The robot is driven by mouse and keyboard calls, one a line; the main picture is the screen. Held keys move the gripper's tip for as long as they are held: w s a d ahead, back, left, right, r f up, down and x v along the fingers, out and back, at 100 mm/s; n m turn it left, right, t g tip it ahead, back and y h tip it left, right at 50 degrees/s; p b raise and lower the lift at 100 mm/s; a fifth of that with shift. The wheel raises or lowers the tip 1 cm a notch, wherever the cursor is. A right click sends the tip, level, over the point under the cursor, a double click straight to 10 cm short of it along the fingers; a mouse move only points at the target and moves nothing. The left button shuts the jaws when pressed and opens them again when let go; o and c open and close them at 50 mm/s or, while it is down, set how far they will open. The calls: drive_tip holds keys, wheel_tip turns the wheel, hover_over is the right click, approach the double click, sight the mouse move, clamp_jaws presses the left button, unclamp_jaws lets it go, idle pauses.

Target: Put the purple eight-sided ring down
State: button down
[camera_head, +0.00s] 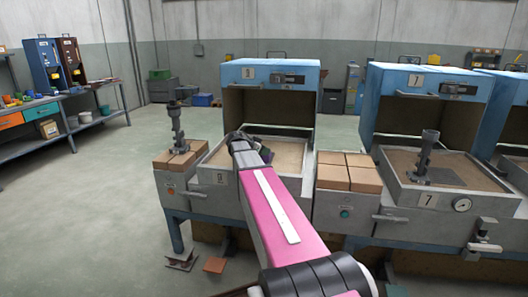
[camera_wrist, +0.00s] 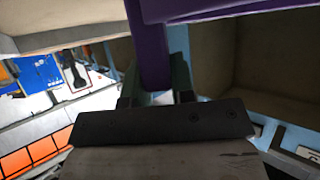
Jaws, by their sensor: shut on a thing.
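The purple ring (camera_wrist: 150,55) shows only in part in the wrist view, as a purple bar and a broader purple piece at the top edge. My gripper (camera_wrist: 157,90) is shut on the bar, with a finger on each side of it. The ring's eight-sided outline is cut off by the frame. In the head view, my gripper (camera_head: 252,149) is over the sandy bed of the open box marked 9 (camera_head: 222,178), and my arm hides much of that bed. I cannot tell whether the ring touches anything below.
Brick-like blocks (camera_head: 345,168) lie right of my arm; others (camera_head: 180,157) lie left, with a grey post (camera_head: 177,122). The open box marked 7 (camera_head: 425,200) holds another grey post (camera_head: 424,157). Raised blue lids (camera_head: 262,72) stand behind. The left floor is clear.

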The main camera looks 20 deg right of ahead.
drive_tip(key=c, duration=1)
unclamp_jaws()
drive_tip(key=shift+o, duration=0.2)
drive_tip(key=v, duration=1.2)
